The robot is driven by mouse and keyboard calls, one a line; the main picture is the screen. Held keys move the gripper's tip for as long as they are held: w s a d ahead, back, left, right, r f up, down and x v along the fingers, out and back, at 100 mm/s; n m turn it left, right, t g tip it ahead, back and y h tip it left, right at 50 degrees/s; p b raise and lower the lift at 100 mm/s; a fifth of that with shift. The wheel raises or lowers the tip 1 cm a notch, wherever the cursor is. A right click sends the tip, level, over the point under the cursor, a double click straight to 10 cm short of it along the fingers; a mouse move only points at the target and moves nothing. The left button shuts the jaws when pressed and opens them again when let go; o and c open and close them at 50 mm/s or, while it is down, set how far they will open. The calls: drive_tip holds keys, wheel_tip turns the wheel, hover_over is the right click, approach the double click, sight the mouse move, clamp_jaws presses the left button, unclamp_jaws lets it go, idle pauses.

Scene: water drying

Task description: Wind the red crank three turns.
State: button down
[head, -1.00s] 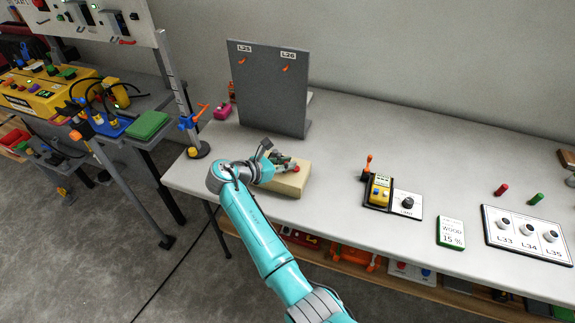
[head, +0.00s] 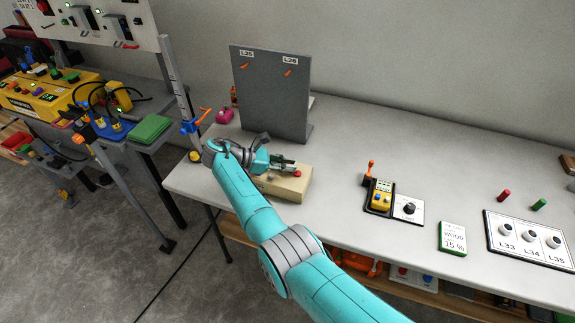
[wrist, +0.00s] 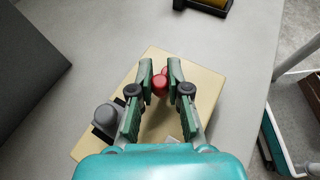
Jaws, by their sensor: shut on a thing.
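The red crank's round knob (wrist: 160,84) sits between the fingertips of my gripper (wrist: 160,78) in the wrist view. My gripper is shut on it, with a finger on each side. The knob also shows as a small red spot (head: 297,174) beside my gripper (head: 290,165) in the head view. The crank is mounted on a beige block (head: 290,188) near the left end of the white table; the block also shows in the wrist view (wrist: 206,92). The fingers hide most of the crank's arm and its pivot.
A grey upright panel (head: 270,92) with orange hooks stands behind the block. A grey knob-like part (wrist: 106,116) sits on the block left of the fingers. A small control box (head: 380,196) with an orange lever stands to the right, with clear table between.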

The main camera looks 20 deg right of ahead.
drive_tip(key=shift+d+f+m+g, duration=0.15)
drive_tip(key=shift+m+g, duration=0.45)
drive_tip(key=shift+g, duration=0.1)
idle(0.5)
drive_tip(key=c, duration=1.1)
unclamp_jaws()
drive_tip(key=shift+w, duration=0.1)
drive_tip(key=shift+s+n+t, duration=0.2)
drive_tip(key=shift+n+t, duration=0.5)
drive_tip(key=shift+t, duration=0.2)
